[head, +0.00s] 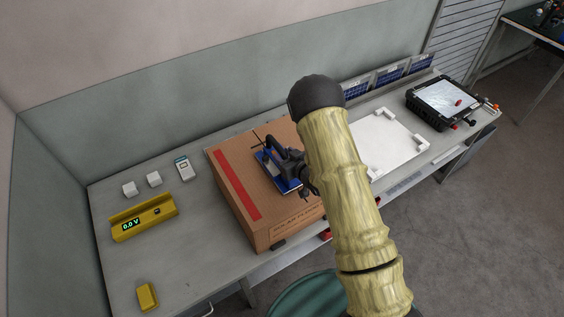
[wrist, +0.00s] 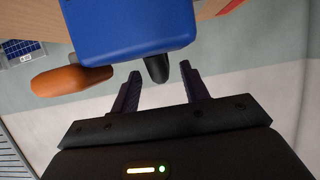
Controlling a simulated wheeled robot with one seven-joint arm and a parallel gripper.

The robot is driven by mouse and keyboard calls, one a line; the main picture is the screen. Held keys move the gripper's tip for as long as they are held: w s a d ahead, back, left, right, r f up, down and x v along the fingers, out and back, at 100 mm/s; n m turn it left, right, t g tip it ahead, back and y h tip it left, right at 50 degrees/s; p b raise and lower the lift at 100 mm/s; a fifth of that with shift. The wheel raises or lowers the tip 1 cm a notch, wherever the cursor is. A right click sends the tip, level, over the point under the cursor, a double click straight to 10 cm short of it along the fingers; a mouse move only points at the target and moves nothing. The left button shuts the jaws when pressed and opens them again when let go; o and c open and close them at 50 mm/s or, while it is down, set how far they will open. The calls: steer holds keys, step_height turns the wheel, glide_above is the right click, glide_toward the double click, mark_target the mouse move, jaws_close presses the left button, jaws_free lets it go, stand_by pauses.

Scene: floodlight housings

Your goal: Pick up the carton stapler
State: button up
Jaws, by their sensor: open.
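The carton stapler (head: 267,172), with a blue body, is on top of a brown carton (head: 232,190) in the head view. Dark parts and my arm cover some of it. In the wrist view the blue body of the stapler (wrist: 130,28) fills the top middle. An orange rounded handle-like part sticks out at its left and a short black part points down from its lower edge. My gripper (wrist: 158,78) is open, its two dark fingers on either side of that black part's tip. I cannot tell whether they touch it. In the head view the gripper is mostly hidden.
The carton has a red strip and stands on a grey bench (head: 190,262). A yellow meter box (head: 144,218), a yellow block (head: 147,297) and small white blocks lie left. A white board (head: 388,143) and a black case (head: 442,103) lie right. A wall runs behind.

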steer(key=shift+p+x, duration=0.4)
steer(key=shift+x, duration=0.95)
steer(key=shift+s+d, duration=0.1)
steer(key=shift+s, duration=0.15)
steer(key=shift+w, duration=0.1)
steer(key=shift+c, duration=0.9)
jaws_close()
steer(key=shift+w+r, duration=0.15)
